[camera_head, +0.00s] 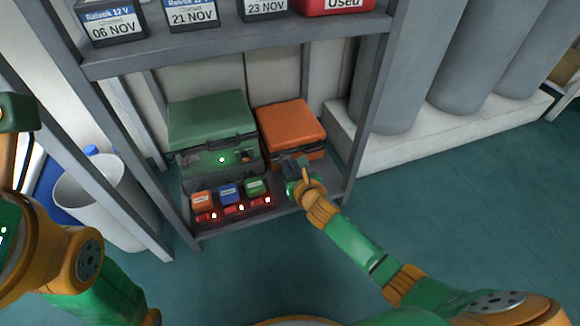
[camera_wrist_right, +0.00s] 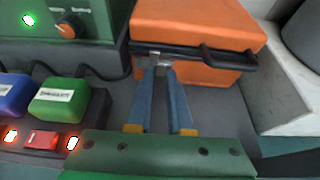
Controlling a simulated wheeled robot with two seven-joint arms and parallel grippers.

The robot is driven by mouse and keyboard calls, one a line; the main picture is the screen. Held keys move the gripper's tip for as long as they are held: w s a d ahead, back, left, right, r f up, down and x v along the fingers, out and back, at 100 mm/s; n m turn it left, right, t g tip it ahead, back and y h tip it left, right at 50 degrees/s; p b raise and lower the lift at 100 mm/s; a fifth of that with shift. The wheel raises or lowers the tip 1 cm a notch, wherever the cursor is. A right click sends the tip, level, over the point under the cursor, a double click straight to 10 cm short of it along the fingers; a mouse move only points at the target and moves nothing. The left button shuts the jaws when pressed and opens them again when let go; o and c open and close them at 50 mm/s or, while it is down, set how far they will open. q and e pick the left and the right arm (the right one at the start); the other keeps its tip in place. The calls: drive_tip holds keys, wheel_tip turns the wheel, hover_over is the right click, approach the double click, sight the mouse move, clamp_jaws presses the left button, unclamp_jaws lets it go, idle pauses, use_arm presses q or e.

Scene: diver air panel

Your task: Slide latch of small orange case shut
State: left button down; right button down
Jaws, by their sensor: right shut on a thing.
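The small orange case (camera_head: 291,127) sits closed on the lower shelf, to the right of a green case. It also fills the top of the right wrist view (camera_wrist_right: 195,25), with a dark band and a black handle (camera_wrist_right: 230,57) on its front. My right gripper (camera_head: 291,163) is at the front of the orange case. In the right wrist view its blue fingers (camera_wrist_right: 158,72) converge and are shut on the small grey latch (camera_wrist_right: 155,58) left of the handle. How far the latch has slid cannot be told. My left gripper (camera_head: 15,115) shows only in part at the left edge.
The green case (camera_head: 210,122) stands left of the orange one, with a lit charger strip (camera_head: 238,208) holding several small batteries in front. Shelf posts (camera_head: 368,90) flank the space. A white bin (camera_head: 92,195) is at left. The floor at right is clear.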

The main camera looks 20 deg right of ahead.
drive_tip(key=shift+r, duration=0.1)
drive_tip(key=shift+a+r+p, duration=0.15)
drive_tip(key=shift+a+p, duration=0.3)
drive_tip(key=shift+a, duration=0.65)
drive_tip(key=c, duration=0.8)
unclamp_jaws()
drive_tip(key=shift+a, duration=0.1)
drive_tip(key=shift+f, duration=0.2)
